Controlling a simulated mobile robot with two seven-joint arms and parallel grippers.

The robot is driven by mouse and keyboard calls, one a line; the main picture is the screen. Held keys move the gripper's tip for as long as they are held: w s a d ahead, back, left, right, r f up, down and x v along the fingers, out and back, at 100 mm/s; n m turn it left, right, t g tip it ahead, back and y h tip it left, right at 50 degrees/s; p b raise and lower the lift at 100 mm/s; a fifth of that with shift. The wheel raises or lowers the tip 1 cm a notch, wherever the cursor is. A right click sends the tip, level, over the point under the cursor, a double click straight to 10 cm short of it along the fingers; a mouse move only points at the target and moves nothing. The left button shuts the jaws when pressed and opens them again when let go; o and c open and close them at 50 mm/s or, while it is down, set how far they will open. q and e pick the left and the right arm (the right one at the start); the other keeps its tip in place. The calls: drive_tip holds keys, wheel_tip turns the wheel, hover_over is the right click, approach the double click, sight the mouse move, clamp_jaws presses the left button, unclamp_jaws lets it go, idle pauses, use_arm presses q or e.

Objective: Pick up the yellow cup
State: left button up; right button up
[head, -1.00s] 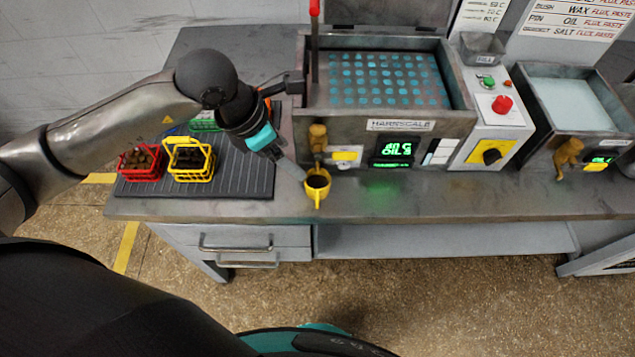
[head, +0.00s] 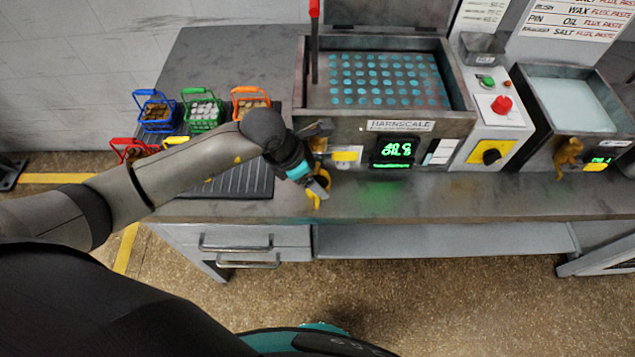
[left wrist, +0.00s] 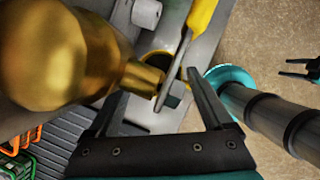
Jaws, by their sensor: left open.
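The yellow cup (head: 316,201) stands near the front of the bench below the left tank's tap, mostly hidden by my left gripper (head: 321,186).
A brass tap (left wrist: 65,60) is very close beside my left gripper. Blue (head: 155,112), green (head: 203,112) and orange (head: 250,102) baskets stand on the ribbed mat (head: 235,185), with red and yellow ones partly behind my left arm. The bench right of the cup is clear.

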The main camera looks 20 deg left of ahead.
use_arm(q)
drive_tip(key=shift+x, duration=1.05)
clamp_jaws()
drive_tip(key=shift+r, duration=0.15)
drive_tip(key=shift+r, duration=0.55)
wheel_tip(320, 180, up, 2)
drive_tip(key=shift+r, duration=0.15)
drive_tip(key=s+a+b, duration=0.2)
drive_tip(key=s+a, duration=1)
drive_tip(key=a, duration=0.1)
drive_tip(key=shift+s, duration=0.2)
